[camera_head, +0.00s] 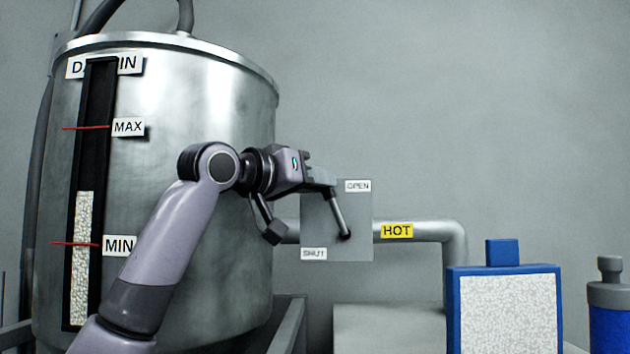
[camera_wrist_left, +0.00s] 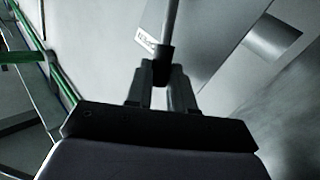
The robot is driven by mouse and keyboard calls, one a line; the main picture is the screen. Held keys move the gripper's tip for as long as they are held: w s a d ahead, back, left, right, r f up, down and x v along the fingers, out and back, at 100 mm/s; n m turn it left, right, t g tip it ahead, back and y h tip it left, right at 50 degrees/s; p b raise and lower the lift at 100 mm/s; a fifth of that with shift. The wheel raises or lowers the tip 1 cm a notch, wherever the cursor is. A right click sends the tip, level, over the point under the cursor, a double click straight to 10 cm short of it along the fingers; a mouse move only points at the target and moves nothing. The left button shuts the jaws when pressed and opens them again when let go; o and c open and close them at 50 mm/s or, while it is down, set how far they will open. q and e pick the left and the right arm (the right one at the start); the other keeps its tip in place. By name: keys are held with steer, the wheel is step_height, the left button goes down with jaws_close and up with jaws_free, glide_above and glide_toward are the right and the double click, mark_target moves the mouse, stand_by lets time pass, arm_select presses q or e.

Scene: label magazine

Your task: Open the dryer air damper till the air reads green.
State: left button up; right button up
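The damper is a grey plate (camera_head: 318,222) on the pipe right of the tank, with an OPEN label at upper right and a SHUT label at lower left. Its lever (camera_head: 340,215) slants up and left from a dark pivot, between the two labels. My left gripper (camera_head: 328,188) is at the lever's upper end. In the left wrist view its fingertips (camera_wrist_left: 162,78) close on the lever's black knob (camera_wrist_left: 163,62), and the rod (camera_wrist_left: 171,25) runs up from it. No air reading shows. My right gripper is in neither view.
A metal tank (camera_head: 190,120) with a level gauge (camera_head: 95,150) stands at left, close behind my left arm. A pipe marked HOT (camera_head: 440,231) runs right. A blue-framed container (camera_head: 505,300) and a blue bottle (camera_head: 608,310) stand at lower right. Green rails (camera_wrist_left: 58,80) show in the wrist view.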

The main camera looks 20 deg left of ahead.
arm_select(q)
jaws_close()
steer(key=shift+w+d+r+m+g+y, duration=0.15)
steer(key=shift+d+r+m+g+y, duration=0.15)
steer(key=shift+d+m, duration=0.2)
steer(key=shift+w+d+r+m+g+y, duration=0.15)
steer(key=shift+d+m+g+y, duration=0.1)
steer(key=shift+d+m+g, duration=0.25)
steer(key=shift+w+d+r+m+g+y, duration=0.2)
steer(key=shift+d+m+g+y, duration=0.15)
steer(key=shift+d, duration=0.2)
steer(key=o, duration=0.7)
jaws_free()
steer(key=shift+o, duration=0.2)
steer(key=shift+s, duration=0.15)
